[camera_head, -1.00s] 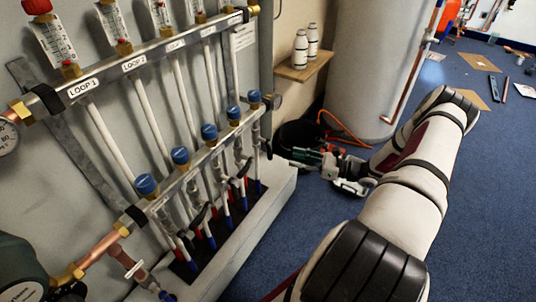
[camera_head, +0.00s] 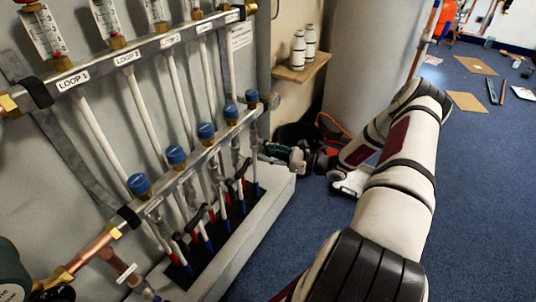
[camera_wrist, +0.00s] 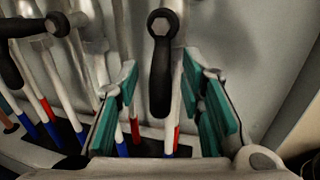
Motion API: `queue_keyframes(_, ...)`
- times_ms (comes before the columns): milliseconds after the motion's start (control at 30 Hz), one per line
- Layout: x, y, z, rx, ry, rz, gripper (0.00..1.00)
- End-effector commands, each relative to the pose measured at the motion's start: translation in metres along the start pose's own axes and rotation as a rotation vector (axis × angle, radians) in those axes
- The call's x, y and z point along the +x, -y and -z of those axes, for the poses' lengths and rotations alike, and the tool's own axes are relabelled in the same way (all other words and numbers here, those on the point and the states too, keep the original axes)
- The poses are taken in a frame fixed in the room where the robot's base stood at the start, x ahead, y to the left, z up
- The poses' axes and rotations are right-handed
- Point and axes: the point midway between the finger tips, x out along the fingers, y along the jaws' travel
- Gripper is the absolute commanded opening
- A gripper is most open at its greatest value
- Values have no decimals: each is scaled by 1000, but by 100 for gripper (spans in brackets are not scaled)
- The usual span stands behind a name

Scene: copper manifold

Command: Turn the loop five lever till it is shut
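The loop five lever (camera_wrist: 160,80) appears to be the black handle at the centre of the wrist view. It hangs straight down from a round silver bolt. My gripper (camera_wrist: 158,88) is open, with a teal-padded finger on either side of the lever and a visible gap on both sides. In the head view, my gripper (camera_head: 270,152) is at the right end of the lower manifold bar (camera_head: 190,167), below the last blue cap (camera_head: 251,97). The lever's contact with anything is not seen there, as it is small and partly hidden.
Another black lever (camera_wrist: 30,27) is at the left in the wrist view, turned sideways. Several pipes with red and blue ends stand behind and below. A shelf (camera_head: 300,70) with white bottles and a white cylinder (camera_head: 370,60) are to the right. Blue floor (camera_head: 480,220) is open at right.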

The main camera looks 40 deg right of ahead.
Motion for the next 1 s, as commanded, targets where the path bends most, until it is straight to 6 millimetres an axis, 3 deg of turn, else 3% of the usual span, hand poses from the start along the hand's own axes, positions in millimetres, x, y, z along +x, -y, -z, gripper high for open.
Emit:
queue_keyframes(33, 0, 0, 0, 0, 0, 0, 24)
queue_keyframes(133, 0, 0, 0, 0, 0, 0, 2)
queue_keyframes(167, 0, 0, 0, 0, 0, 0, 0)
queue_keyframes(633, 0, -3, 0, 50, 12, -1, 0)
queue_keyframes(1000, 3, -14, -3, 310, 78, -1, 0)
